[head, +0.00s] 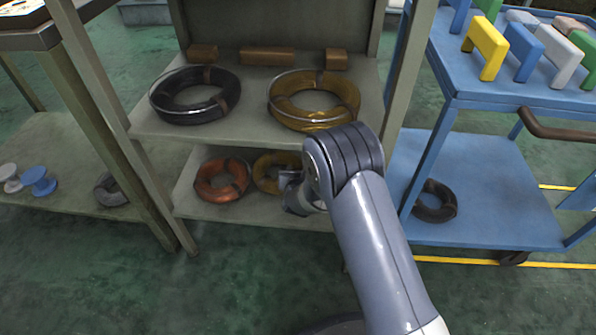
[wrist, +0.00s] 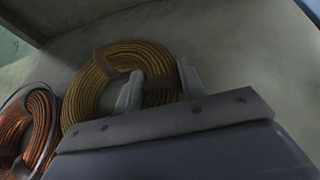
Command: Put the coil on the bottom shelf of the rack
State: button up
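A small yellow coil (head: 273,172) is at the bottom shelf (head: 190,196) of the rack, right of an orange coil (head: 222,180). My gripper (head: 300,190) is at its right side, largely hidden behind my arm. In the wrist view, the yellow coil (wrist: 95,85) has dark bands, and my gripper's fingers (wrist: 159,86) stand on either side of its ring, one inside the hole and one outside. The ring fills the space between them. I cannot tell whether they press on it. The coil's near part is hidden by the gripper.
The upper shelf (head: 160,129) holds a large black coil (head: 196,95), a large yellow coil (head: 314,99) and brown blocks. Rack posts stand on both sides. A blue cart (head: 485,180) with a black coil (head: 435,202) is on the right. The floor in front is clear.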

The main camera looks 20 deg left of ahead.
jog(key=o, duration=0.5)
jog(key=shift+c, duration=0.2)
jog(key=p+v, duration=0.3)
jog(key=v, duration=0.9)
jog(key=shift+p, duration=0.4)
jog(key=b+x, duration=0.4)
jog(key=x, duration=0.7)
jog(key=shift+w+a+f, duration=0.1)
jog(key=shift+w+f, duration=0.15)
jog(key=shift+w, duration=0.05)
notch_tip(320, 180, up, 4)
jog(key=shift+w+f+p, duration=0.1)
jog(key=shift+p, duration=1.15)
jog(key=shift+s, duration=0.6)
jog(key=shift+w+f, duration=0.1)
